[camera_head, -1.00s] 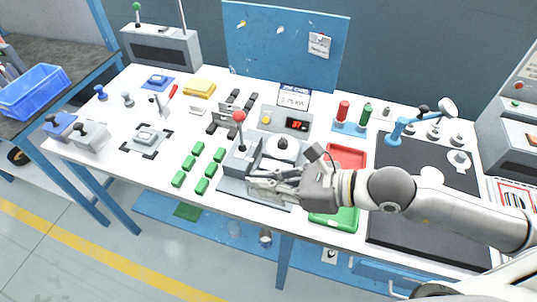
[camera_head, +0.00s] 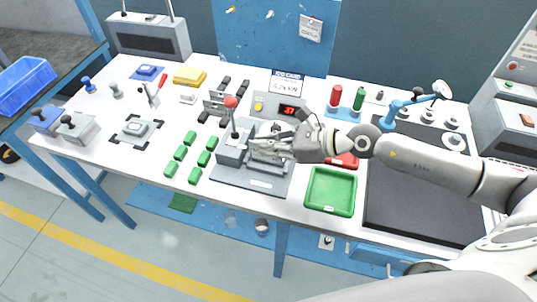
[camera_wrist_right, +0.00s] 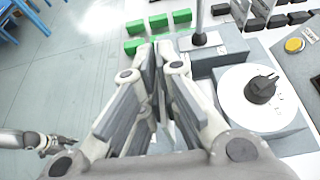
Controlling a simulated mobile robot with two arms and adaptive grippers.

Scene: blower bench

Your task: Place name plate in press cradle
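The grey press (camera_head: 234,152) stands mid-bench on a grey base, with a lever topped by a red ball. Its lever base (camera_wrist_right: 214,48) and a white disc with a black knob (camera_wrist_right: 262,97) show in the right wrist view. My right gripper (camera_head: 258,148) reaches in from the right over the press, beside the lever, covering part of it. In the wrist view its fingers (camera_wrist_right: 156,55) run close together; I cannot tell whether anything is between them. I cannot pick out the name plate. What seems my left gripper (camera_wrist_right: 62,143) hangs far left over the floor.
Several green blocks (camera_head: 184,152) lie left of the press. A green tray (camera_head: 331,208) stands right of it, with a red tray (camera_head: 345,161) behind, partly hidden by my arm. A display box (camera_head: 287,109) stands behind the press. A dark mat (camera_head: 410,213) covers the right.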

